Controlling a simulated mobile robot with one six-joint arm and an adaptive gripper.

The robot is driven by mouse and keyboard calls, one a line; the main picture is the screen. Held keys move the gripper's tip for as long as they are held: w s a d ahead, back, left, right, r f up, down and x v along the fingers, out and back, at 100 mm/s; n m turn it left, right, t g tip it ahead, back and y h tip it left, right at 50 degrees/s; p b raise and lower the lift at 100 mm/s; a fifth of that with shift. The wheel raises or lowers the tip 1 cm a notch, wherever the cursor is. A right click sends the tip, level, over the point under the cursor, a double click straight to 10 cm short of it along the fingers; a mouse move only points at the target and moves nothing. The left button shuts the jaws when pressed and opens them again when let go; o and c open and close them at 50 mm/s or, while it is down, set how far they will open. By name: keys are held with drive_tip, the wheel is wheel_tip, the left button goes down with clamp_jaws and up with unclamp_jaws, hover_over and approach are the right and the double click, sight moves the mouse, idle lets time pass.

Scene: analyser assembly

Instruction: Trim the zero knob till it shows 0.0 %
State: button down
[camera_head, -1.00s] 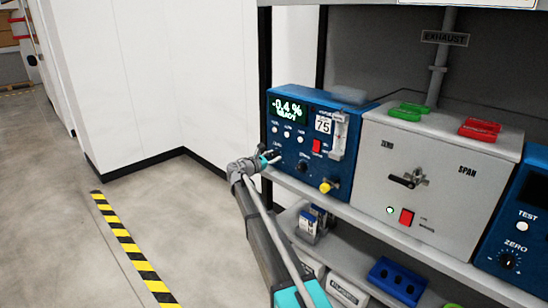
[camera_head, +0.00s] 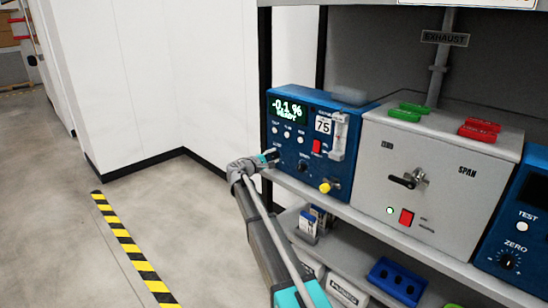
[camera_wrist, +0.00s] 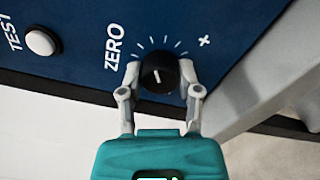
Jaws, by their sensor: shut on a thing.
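In the wrist view, my gripper (camera_wrist: 160,82) has one finger on each side of the black zero knob (camera_wrist: 160,72) and is shut on it. The knob has a white pointer mark, a ring of white ticks, the label ZERO and a plus sign. In the head view, my gripper (camera_head: 272,157) is at the lower left of the left blue analyser (camera_head: 330,180). The analyser's green display (camera_head: 288,109) reads -0.1 %, with a smaller line of text below.
A white TEST button (camera_wrist: 40,41) sits left of the ZERO label. The analyser also has another dark knob (camera_head: 302,166), a red switch (camera_head: 317,146) and a yellow knob (camera_head: 325,187). A grey box (camera_head: 440,165) stands to the right. The floor at left is clear.

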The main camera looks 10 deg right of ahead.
drive_tip(key=shift+w+a+m, duration=0.1)
drive_tip(key=shift+a+m, duration=0.1)
drive_tip(key=shift+m, duration=0.8)
drive_tip(key=c, duration=0.6)
unclamp_jaws()
drive_tip(key=o, duration=0.3)
drive_tip(key=shift+d, duration=0.1)
drive_tip(key=v, duration=1.2)
